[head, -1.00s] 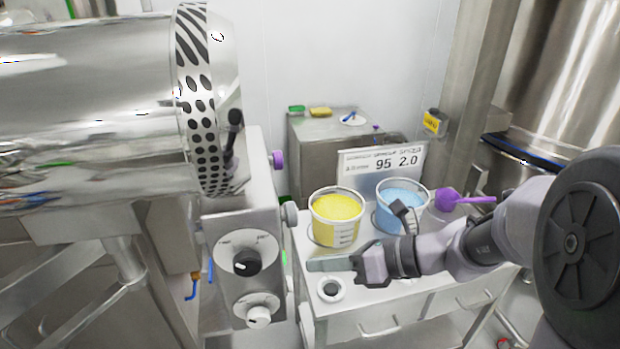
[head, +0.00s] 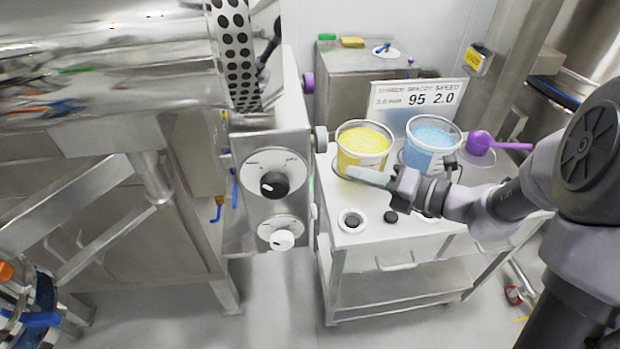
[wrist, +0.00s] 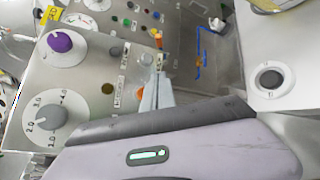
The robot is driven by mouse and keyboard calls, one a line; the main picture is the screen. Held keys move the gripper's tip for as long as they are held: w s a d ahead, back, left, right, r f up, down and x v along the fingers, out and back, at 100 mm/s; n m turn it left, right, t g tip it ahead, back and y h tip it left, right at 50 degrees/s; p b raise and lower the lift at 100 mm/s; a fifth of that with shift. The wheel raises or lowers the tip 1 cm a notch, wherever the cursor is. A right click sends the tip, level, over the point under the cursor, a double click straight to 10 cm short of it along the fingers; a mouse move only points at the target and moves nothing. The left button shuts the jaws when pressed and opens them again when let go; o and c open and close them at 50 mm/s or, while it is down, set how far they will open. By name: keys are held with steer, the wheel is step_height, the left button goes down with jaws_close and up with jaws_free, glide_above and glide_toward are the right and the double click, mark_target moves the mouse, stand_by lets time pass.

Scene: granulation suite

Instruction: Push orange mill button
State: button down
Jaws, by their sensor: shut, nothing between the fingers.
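A second orange part (wrist: 158,38) lies a little farther up; I cannot tell from a label which one is the mill's. My gripper (wrist: 156,88) is shut and empty, its pale fingers pointing towards the orange button. A gap or touch between them cannot be told. In the head view my gripper (head: 368,177) is over the white cart, in front of the yellow tub (head: 363,147). The orange button is not visible there.
A blue tub (head: 432,142), a purple scoop (head: 482,143) and a sign (head: 418,97) are on the cart (head: 345,255). The steel machine (head: 110,65) fills the left.

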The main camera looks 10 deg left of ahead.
steer(key=shift+s+a, duration=0.3)
steer(key=shift+a, duration=0.65)
steer(key=shift+s+a, duration=0.25)
steer(key=shift+a, duration=0.7)
steer(key=shift+s+a, duration=0.3)
steer(key=shift+a, duration=0.75)
steer(key=shift+s+a, duration=0.1)
steer(key=shift+a, duration=0.2)
steer(key=shift+s+a, duration=0.15)
steer(key=shift+a, duration=0.3)
stand_by(0.3)
steer(key=shift+w+d+p, duration=0.25)
steer(key=shift+d+p, duration=0.2)
steer(key=shift+d, duration=0.45)
